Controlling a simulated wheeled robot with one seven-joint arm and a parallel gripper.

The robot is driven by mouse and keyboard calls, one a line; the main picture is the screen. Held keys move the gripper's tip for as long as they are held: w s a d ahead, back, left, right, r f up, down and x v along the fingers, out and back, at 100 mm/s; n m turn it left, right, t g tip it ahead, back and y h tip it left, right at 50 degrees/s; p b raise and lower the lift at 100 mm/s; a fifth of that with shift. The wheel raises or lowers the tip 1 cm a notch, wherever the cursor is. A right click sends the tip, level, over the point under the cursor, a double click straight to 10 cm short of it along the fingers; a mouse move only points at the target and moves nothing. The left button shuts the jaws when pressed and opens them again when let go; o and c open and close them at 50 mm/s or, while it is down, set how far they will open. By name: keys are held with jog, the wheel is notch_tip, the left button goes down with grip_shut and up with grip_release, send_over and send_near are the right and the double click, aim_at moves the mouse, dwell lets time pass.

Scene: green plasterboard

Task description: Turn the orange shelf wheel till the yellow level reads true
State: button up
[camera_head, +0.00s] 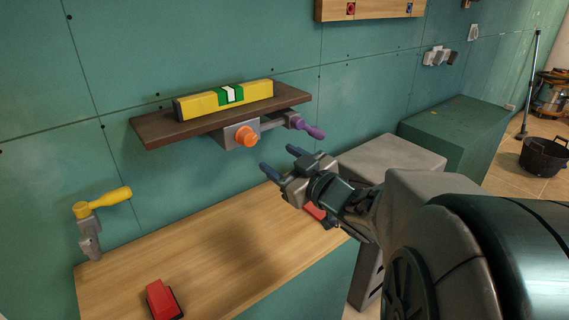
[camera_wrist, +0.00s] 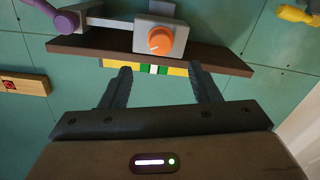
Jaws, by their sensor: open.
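The orange wheel (camera_head: 246,136) sits on a grey block under the dark wooden shelf (camera_head: 160,131). It also shows in the wrist view (camera_wrist: 160,41), facing the camera, with a light mark on it. The yellow level (camera_head: 201,103) stands on the shelf with a green and white window at its middle; its reading is too small to tell. In the wrist view the level (camera_wrist: 176,70) is partly hidden by the shelf. My gripper (camera_head: 280,161) is open and empty, below and to the right of the wheel, apart from it. Its fingers also show in the wrist view (camera_wrist: 164,85).
A purple handle (camera_head: 306,126) sticks out beside the wheel. A yellow handle (camera_head: 112,197) is on the wall at left. Below is a wooden bench (camera_head: 200,241) with a red object (camera_head: 162,299) near its front. A green cabinet (camera_head: 450,128) stands at right.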

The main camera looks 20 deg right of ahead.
jog(key=shift+b+v, duration=0.95)
jog(key=shift+v, duration=0.85)
jog(key=s+d+f+m+g+h+p, duration=0.2)
jog(key=d+f+m+g+h+p, duration=0.2)
jog(key=m+g+h, duration=0.4)
jog(key=s+a+f+n+g+y+p, duration=0.1)
jog(key=s+a+f+g, duration=0.3)
jog(key=s+a, duration=0.5)
jog(key=s+g+p, duration=0.1)
jog(key=s+g, duration=0.1)
jog(key=shift+s+a+f+y, duration=0.2)
jog(key=shift+s+y, duration=0.05)
jog(key=shift+y, duration=0.15)
dwell(0.7)
